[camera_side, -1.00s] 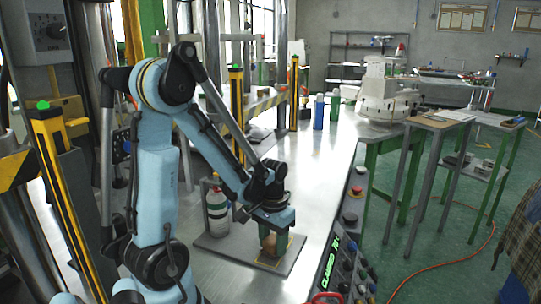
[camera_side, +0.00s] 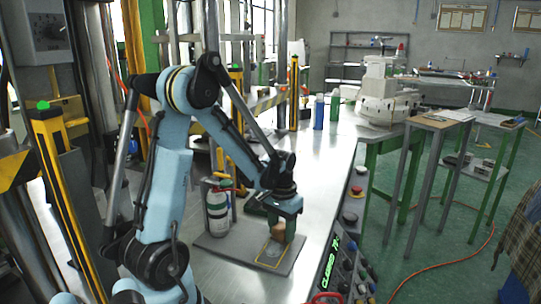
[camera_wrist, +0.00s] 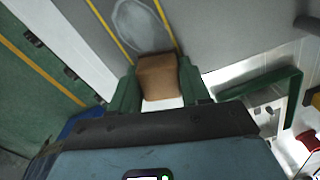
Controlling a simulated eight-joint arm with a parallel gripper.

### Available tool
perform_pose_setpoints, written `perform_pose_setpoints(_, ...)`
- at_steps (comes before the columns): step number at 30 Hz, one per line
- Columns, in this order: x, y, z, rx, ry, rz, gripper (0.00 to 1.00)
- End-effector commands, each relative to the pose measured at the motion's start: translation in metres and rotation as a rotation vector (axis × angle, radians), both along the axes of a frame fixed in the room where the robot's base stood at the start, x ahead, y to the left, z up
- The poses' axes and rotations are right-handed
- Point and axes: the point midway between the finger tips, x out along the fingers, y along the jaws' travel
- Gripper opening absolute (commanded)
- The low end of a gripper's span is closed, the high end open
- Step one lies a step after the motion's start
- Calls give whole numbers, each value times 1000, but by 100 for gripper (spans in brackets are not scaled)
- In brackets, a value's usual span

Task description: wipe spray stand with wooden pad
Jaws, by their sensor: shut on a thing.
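My gripper (camera_side: 280,238) is shut on the wooden pad (camera_side: 277,231), a small brown block between its green fingers. In the wrist view, the pad (camera_wrist: 158,77) shows between the fingertips. The spray stand (camera_side: 287,264) is a flat grey plate on the metal table. A yellow outline on it frames a whitish oval smudge, which also shows in the wrist view (camera_wrist: 140,26). My gripper is over the far part of the outlined area, and the pad appears raised a little above the plate.
Spray bottles (camera_side: 217,214) stand at the plate's left, close to my arm. A control panel with buttons (camera_side: 347,240) runs along the table's right edge. Blue (camera_side: 319,113) and green (camera_side: 334,108) bottles stand farther back. The table between is mostly clear.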

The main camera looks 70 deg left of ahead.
Motion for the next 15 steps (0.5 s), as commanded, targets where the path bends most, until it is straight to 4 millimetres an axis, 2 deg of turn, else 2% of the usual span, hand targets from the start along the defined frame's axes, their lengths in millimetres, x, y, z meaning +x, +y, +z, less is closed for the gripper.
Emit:
perform_pose_setpoints(7,-3,-3,-3,-2,1,-1,0)
perform_pose_setpoints(15,-19,-18,-2,-4,4,-1,0)
